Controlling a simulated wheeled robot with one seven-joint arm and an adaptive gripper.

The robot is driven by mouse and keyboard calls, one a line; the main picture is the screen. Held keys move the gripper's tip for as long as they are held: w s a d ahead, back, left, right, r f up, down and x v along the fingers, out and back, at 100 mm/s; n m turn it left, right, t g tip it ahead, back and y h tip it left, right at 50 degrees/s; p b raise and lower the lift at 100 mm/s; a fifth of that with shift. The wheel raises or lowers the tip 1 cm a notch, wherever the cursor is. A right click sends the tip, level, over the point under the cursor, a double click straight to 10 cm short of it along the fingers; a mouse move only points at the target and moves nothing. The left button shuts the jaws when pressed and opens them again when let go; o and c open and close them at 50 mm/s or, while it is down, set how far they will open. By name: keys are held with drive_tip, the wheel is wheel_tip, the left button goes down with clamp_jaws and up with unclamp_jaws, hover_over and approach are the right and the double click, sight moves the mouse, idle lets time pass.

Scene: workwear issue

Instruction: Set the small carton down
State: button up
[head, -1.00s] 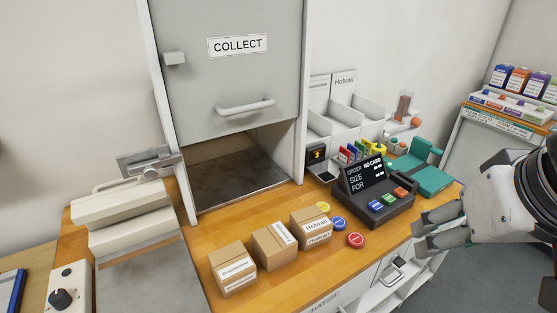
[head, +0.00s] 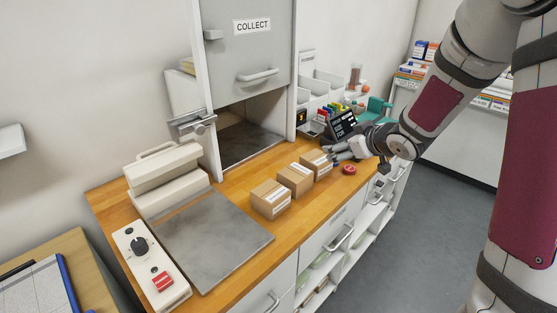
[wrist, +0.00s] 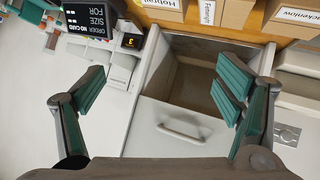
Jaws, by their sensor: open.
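Three brown cartons with white labels stand in a row on the wooden counter: left (head: 270,199), middle (head: 295,179) and right (head: 316,162). They look alike in size, so I cannot tell which is the small carton. My gripper (head: 335,151) is just behind and right of the right carton in the head view; I cannot tell whether it touches it. In the wrist view my gripper (wrist: 160,88) is open, with nothing between its fingers. The cartons' lower parts show along the top edge there, the right one (wrist: 162,5) labelled Hobrad.
The collect hatch (head: 262,45) stands partly raised behind the cartons. An order display (head: 341,124) and a red button (head: 349,169) are to the right. A grey plate (head: 215,240) and a control box (head: 150,265) lie to the left. The plate is bare.

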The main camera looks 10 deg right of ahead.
wheel_tip(320, 180, down, 7)
drive_tip(key=w+a+n+y, duration=0.1)
drive_tip(key=y, duration=0.5)
approach(300, 174)
drive_tip(key=shift+n, duration=0.4)
drive_tip(key=x, duration=0.6)
drive_tip(key=shift+s+f, duration=0.15)
drive_tip(key=shift+f, duration=0.1)
drive_tip(key=shift+x, duration=3.05)
drive_tip(key=shift+r, duration=0.25)
drive_tip(key=c, duration=1.2)
